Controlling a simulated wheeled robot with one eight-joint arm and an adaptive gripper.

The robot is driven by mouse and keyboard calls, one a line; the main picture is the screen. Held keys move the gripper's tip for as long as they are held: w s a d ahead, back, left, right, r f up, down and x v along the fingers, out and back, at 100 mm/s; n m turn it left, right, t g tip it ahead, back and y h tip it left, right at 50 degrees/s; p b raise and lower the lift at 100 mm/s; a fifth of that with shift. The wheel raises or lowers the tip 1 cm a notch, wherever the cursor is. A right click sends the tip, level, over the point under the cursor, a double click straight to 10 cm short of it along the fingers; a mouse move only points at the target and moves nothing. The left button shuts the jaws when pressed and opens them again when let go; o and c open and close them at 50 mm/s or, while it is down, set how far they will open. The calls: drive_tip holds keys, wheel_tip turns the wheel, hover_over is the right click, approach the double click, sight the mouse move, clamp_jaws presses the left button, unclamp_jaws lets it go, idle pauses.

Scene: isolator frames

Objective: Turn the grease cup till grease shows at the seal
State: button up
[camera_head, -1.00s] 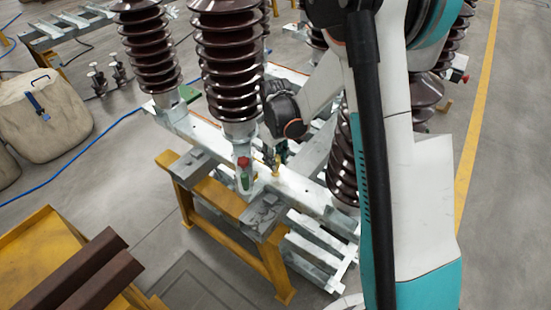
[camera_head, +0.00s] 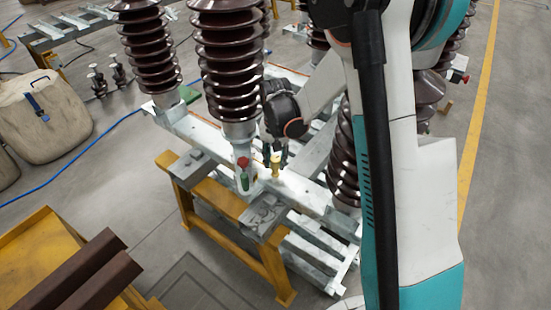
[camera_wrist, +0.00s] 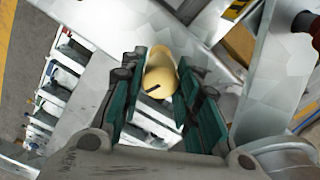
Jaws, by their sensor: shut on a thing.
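The brass-yellow grease cup (camera_head: 276,166) stands on the pale metal beam (camera_head: 300,188) in the head view. In the wrist view the cup (camera_wrist: 160,72) is a rounded yellow cylinder with a short dark mark on its face. My gripper (camera_wrist: 158,88) has its green-padded fingers on either side of the cup and is shut on it. In the head view my gripper (camera_head: 277,150) is small and dark, at the cup's upper part. I cannot make out the seal or any grease there.
A green bottle-like item with a red top (camera_head: 244,172) stands on the beam just left of the cup. Tall brown ribbed insulators (camera_head: 228,70) rise close behind and beside my arm. A yellow trestle (camera_head: 228,202) carries the beam.

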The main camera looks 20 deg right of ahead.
sight(276, 158)
drive_tip(key=shift+m, duration=0.8)
drive_tip(key=o, duration=1.1)
drive_tip(key=shift+c, duration=0.2)
wheel_tip(276, 158, up, 12)
drive_tip(key=shift+s, duration=0.1)
